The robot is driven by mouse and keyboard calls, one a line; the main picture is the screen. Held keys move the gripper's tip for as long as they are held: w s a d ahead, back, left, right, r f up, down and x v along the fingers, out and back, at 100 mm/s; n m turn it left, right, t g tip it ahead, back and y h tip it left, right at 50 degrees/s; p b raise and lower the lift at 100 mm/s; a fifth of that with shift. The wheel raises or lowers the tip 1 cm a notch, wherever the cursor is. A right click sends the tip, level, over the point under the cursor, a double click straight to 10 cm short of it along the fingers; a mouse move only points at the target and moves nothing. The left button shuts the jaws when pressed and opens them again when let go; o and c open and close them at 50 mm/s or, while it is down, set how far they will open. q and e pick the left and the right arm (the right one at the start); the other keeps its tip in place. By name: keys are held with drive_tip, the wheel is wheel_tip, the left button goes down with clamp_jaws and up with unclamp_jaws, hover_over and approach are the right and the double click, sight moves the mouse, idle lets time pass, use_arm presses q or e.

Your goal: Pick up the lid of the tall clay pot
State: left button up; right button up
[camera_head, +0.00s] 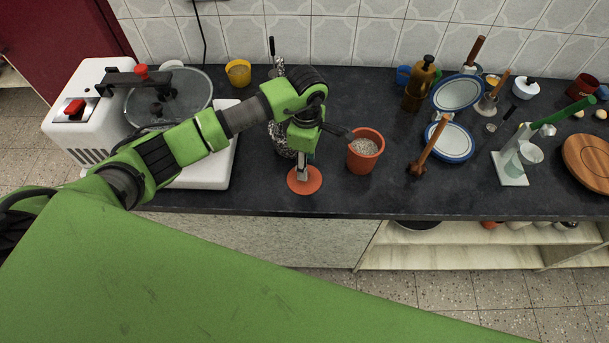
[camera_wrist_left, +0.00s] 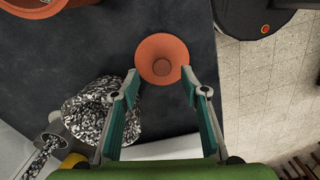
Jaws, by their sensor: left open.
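The terracotta lid (camera_head: 316,183) is a round orange disc lying on the dark counter near its front edge. It also shows in the left wrist view (camera_wrist_left: 150,49), with a round knob in its middle. The clay pot (camera_head: 366,155) stands upright to its right, uncovered, with pale grainy contents. Part of the pot shows in the top left of the left wrist view (camera_wrist_left: 38,12). My left gripper (camera_head: 303,170) points down over the lid and hides part of it in the head view. In the left wrist view its fingers (camera_wrist_left: 160,76) are apart, with nothing between them.
A speckled black-and-white vessel (camera_wrist_left: 105,110) stands close beside the left finger. A white appliance (camera_head: 205,165) is at the left. A wooden-handled tool (camera_head: 430,145) and blue-rimmed plates (camera_head: 455,143) are right of the pot. Bare counter (camera_head: 340,195) lies right of the lid.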

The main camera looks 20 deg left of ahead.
use_arm(q)
drive_tip(key=f, duration=0.1)
drive_tip(key=f+p, duration=0.1)
drive_tip(key=f, duration=0.1)
drive_tip(key=shift+s+a+f+p, duration=0.1)
drive_tip(key=shift+s+f+p, duration=0.2)
drive_tip(key=shift+p, duration=0.1)
drive_tip(key=shift+w+f, duration=0.15)
drive_tip(key=shift+f, duration=0.4)
clamp_jaws()
drive_tip(key=shift+r, duration=0.15)
